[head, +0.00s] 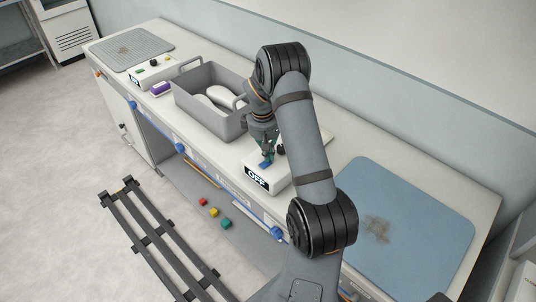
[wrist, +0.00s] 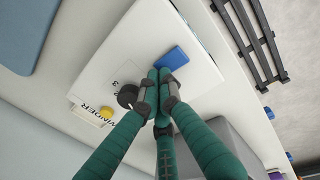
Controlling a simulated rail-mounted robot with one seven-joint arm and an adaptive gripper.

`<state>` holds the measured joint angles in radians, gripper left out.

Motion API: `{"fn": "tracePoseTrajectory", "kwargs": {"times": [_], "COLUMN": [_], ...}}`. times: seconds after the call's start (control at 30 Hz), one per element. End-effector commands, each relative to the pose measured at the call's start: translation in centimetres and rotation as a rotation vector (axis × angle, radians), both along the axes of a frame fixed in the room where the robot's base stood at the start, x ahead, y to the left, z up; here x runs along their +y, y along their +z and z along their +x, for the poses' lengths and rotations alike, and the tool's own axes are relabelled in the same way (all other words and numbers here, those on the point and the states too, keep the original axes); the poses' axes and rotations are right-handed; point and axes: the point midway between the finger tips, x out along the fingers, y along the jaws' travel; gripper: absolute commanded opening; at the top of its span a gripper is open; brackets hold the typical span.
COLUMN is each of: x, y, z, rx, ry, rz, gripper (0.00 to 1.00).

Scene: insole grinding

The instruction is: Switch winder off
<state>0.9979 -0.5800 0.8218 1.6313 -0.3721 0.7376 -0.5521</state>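The winder box (head: 285,176) is a white control box on the bench, and its front display (head: 257,178) reads OFF. In the wrist view the box (wrist: 130,45) carries "WINDER" lettering, a blue button (wrist: 172,57), a black knob (wrist: 127,96) and a yellow button (wrist: 106,112). The blue button also shows in the head view (head: 264,164). My gripper (wrist: 158,78) has its green fingers drawn together, with nothing seen between them. Its tips are right by the blue button and beside the knob; I cannot tell whether they touch. The head view shows my gripper (head: 268,154) pointing down over the box.
A grey bin (head: 193,108) holding white insoles stands left of the winder box. Farther left are a second control box (head: 144,76), a purple object (head: 161,88) and a grey mat (head: 127,53). A blue mat (head: 420,215) lies to the right. Small coloured blocks (head: 214,212) lie below the bench.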

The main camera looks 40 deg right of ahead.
Motion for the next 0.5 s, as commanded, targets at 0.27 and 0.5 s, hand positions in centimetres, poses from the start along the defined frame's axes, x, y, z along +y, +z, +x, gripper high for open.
{"fn": "tracePoseTrajectory", "kwargs": {"times": [0.27,0.5], "x": [1.1,1.6], "y": [0.1,0.4], "z": [-0.2,-0.2], "rx": [0.005,0.004], "ry": [0.000,0.000], "rz": [0.004,0.003], "gripper": [0.00,0.00]}}
